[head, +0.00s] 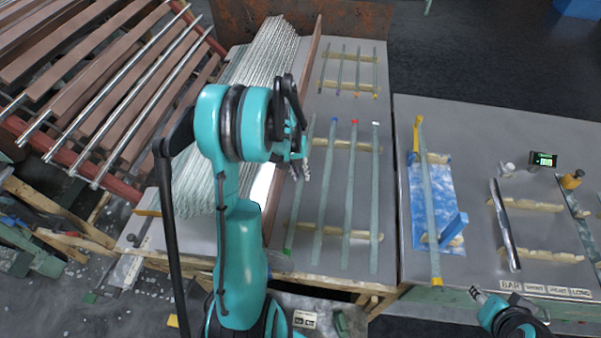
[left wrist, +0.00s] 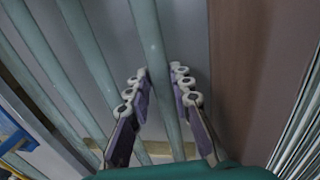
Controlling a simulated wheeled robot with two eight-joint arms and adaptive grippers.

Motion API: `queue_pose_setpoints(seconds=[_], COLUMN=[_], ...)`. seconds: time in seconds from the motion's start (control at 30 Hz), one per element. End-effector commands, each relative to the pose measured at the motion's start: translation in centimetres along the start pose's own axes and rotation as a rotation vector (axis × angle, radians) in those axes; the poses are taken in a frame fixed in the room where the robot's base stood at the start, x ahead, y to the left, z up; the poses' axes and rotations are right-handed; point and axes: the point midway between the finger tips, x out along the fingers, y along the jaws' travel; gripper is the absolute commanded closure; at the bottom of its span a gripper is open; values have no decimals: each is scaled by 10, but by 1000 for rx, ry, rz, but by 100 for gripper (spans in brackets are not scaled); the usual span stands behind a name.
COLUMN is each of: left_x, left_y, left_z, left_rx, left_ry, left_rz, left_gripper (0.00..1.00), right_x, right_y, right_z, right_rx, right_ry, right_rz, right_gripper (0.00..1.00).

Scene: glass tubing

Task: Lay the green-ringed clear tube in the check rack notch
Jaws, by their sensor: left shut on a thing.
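The green-ringed clear tube (head: 295,215) is the leftmost of several long tubes on the left table, with its green end toward the front. My left gripper (head: 303,167) is over its middle, shut on it; the tube (left wrist: 148,32) runs between the fingers (left wrist: 160,78) in the left wrist view. The tube still lies along the row, on or close above the wooden supports; I cannot tell which. On the right table, a pair of notched wooden supports (head: 530,205) carries a metal bar; I cannot tell for certain that this is the check rack. My right gripper (head: 478,296) is at the bottom right, its jaws unclear.
Tubes with blue, red and white ends (head: 350,190) lie just right. A brown upright board (head: 278,195) stands close left, beside stacked glass rods. A yellow-ended tube (head: 431,215) lies over a blue-white pad. A small display (head: 543,160) stands behind the bar. A gap separates the tables.

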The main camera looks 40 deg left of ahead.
Motion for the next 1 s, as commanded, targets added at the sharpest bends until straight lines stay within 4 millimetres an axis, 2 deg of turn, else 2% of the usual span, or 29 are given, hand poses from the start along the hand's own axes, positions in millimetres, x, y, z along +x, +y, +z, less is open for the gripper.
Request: queue_pose_setpoints(seconds=[0.13,0.17,0.2,0.57,0.67,1.0], left_x=[2,2,2,-3,-14,-92], left_y=[0,0,0,1,3,3], left_z=[0,0,0,0,0,0], left_rx=[0,0,0,0,0,-1], left_ry=[0,0,0,0,0,0], left_rz=[0,0,0,0,0,0], left_gripper=[100,74,70,70,70,70], right_x=[2,1,1,-3,-11,-33], right_y=[0,0,0,0,0,0], right_z=[1,1,1,-2,-8,-24], right_rx=[0,0,0,0,0,0], right_ry=[0,0,0,0,0,0], right_rz=[0,0,0,0,0,0], right_gripper=[60,60,60,60,60,60])
